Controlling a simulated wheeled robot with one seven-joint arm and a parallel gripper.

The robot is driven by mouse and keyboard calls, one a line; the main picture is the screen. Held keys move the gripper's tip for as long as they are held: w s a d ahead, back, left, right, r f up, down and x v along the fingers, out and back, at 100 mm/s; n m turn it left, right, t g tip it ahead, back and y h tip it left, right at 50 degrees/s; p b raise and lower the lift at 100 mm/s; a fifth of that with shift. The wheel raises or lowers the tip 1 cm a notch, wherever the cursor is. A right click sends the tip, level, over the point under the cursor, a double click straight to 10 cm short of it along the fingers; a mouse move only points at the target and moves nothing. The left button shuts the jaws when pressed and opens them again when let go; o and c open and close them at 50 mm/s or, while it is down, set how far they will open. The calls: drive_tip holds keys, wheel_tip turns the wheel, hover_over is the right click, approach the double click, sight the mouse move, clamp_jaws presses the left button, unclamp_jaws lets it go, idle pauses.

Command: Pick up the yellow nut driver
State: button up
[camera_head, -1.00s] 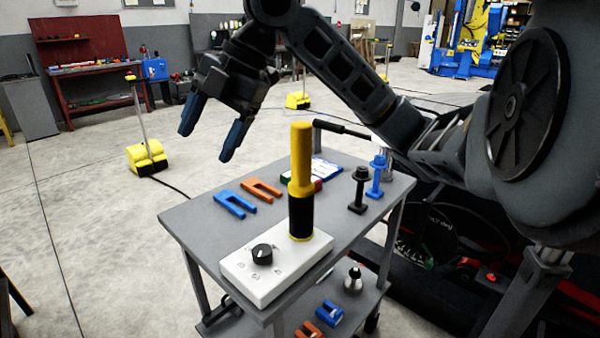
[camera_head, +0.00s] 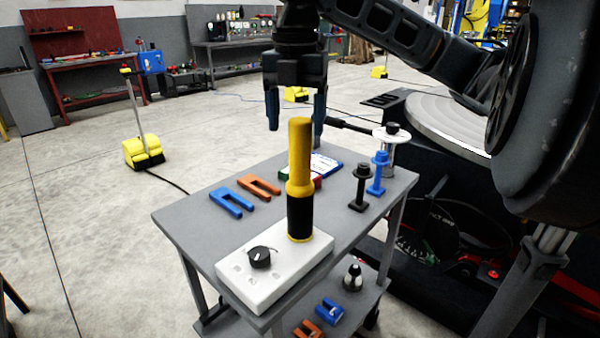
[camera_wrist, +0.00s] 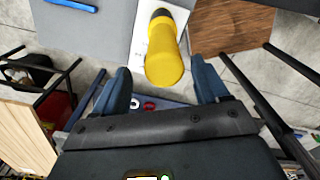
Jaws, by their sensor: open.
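The yellow nut driver (camera_head: 300,165) stands upright on the white base (camera_head: 262,284) at the near end of the grey cart top. Its upper part is yellow and its lower part is black. My gripper (camera_head: 296,125) is open and empty, with its blue fingers pointing down, behind the driver in the head view. The driver's top overlaps the gap between the fingers there. In the wrist view the yellow nut driver (camera_wrist: 164,58) lies ahead of the open gripper (camera_wrist: 167,85), roughly centred between the fingers and apart from both.
On the cart top (camera_head: 185,218) lie a blue fork piece (camera_head: 232,202) and an orange one (camera_head: 259,186). A black bolt piece (camera_head: 360,187) and a blue one (camera_head: 377,173) stand at the right. A black knob (camera_head: 261,257) sits beside the driver.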

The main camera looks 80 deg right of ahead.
sight(300, 146)
drive_tip(key=shift+s+d+f, duration=0.15)
drive_tip(key=shift+f, duration=1.35)
drive_tip(key=shift+s+d+f, duration=0.15)
drive_tip(key=shift+f, duration=1.3)
drive_tip(key=c, duration=1.3)
drive_tip(key=shift+o, duration=0.2)
